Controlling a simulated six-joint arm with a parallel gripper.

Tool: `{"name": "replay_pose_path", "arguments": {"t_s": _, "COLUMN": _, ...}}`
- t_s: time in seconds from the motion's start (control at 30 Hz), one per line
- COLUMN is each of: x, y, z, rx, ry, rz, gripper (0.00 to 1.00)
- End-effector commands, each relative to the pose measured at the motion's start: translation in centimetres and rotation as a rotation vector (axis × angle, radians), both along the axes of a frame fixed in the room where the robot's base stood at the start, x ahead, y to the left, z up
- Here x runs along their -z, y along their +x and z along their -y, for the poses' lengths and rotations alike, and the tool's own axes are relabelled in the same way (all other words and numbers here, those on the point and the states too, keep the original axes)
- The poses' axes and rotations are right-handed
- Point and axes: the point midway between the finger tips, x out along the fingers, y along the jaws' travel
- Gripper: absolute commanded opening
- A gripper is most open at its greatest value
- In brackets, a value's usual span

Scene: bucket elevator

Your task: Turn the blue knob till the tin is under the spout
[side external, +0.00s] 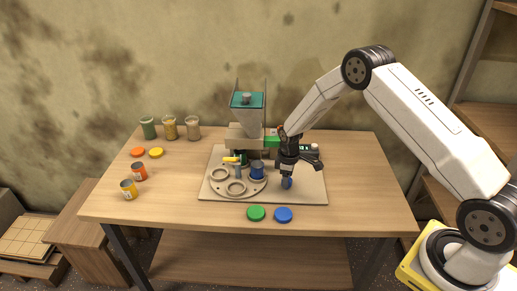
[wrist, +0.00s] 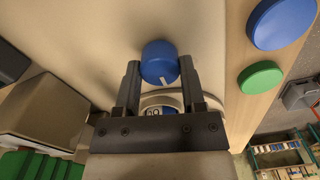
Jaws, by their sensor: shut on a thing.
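The blue knob (side external: 286,184) stands at the front right of the beige base board. My gripper (side external: 287,178) points down and is shut on it. In the wrist view the knob (wrist: 160,60), with a white mark on its side, sits between my two fingertips (wrist: 160,70). The blue tin (side external: 257,171) stands upright in a holder ring on the round turntable (side external: 238,196), left of my gripper. Part of the tin (wrist: 160,102) shows behind my gripper in the wrist view. The grey hopper (side external: 247,117) stands behind the turntable; its spout outlet is hard to make out.
Empty rings (side external: 220,174) sit on the turntable, near a yellow part (side external: 231,159). Green (side external: 256,213) and blue (side external: 283,214) lids lie at the table's front. Jars (side external: 170,128), more lids and small tins (side external: 129,189) stand on the left. The table's right side is clear.

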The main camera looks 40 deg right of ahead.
Motion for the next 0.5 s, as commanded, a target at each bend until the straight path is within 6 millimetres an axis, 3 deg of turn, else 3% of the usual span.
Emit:
{"name": "replay_pose_path", "arguments": {"t_s": 0.3, "x": 0.08, "y": -0.18, "z": 0.04, "rx": -0.001, "ry": 0.0, "rz": -0.006, "gripper": 0.0}}
{"name": "replay_pose_path", "arguments": {"t_s": 0.33, "x": 0.08, "y": -0.18, "z": 0.04, "rx": -0.001, "ry": 0.0, "rz": -0.006, "gripper": 0.55}}
{"name": "replay_pose_path", "arguments": {"t_s": 0.43, "x": 0.07, "y": -0.15, "z": 0.05, "rx": -0.001, "ry": 0.0, "rz": -0.005, "gripper": 0.86}}
{"name": "replay_pose_path", "arguments": {"t_s": 0.5, "x": 0.06, "y": -0.13, "z": 0.04, "rx": -0.001, "ry": 0.0, "rz": -0.004, "gripper": 0.87}}
